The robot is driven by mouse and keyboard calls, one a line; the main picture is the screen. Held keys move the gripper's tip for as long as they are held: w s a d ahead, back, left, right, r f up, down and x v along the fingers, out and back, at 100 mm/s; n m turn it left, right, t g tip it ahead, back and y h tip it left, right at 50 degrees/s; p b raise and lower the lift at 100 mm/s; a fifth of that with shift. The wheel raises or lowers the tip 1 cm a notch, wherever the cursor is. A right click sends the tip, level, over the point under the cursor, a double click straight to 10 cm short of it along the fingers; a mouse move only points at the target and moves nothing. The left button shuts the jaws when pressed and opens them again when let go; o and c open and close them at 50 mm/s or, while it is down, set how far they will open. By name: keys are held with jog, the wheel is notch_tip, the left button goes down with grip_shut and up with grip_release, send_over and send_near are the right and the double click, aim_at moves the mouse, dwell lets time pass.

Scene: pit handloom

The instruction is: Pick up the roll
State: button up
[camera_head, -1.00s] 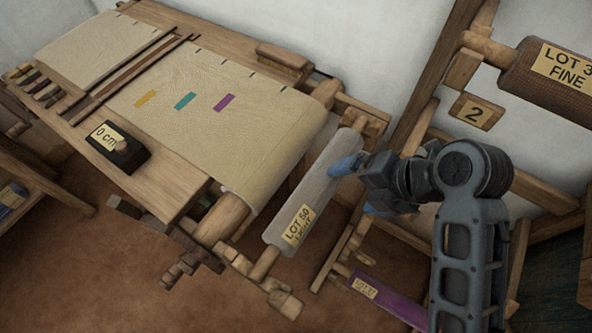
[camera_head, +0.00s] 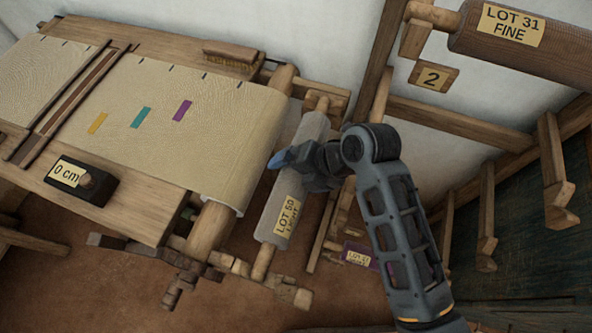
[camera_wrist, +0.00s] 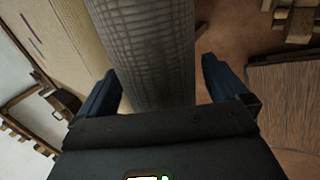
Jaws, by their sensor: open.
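A grey cloth roll (camera_head: 285,185) with a yellow label reading LOT 50 lies slanted on a wooden bar beside the loom's front end in the head view. My gripper (camera_head: 290,157) is at its upper middle, with one blue finger seen over the roll; the other finger is hidden there. In the wrist view the roll (camera_wrist: 148,45) runs up between the two blue fingers of my open gripper (camera_wrist: 163,88), one on each side. The left finger is close to the roll; I cannot tell if it touches. A small gap shows at the right finger.
The loom's cream cloth (camera_head: 185,125) lies left of the roll, with a black 0 cm block (camera_head: 92,188) on the wood. A brown LOT 31 FINE roll (camera_head: 545,62) hangs at upper right. A purple roll (camera_head: 360,256) is low behind my arm. Wooden wall brackets stand at right.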

jog(key=shift+c, duration=0.2)
jog(key=c, duration=1.5)
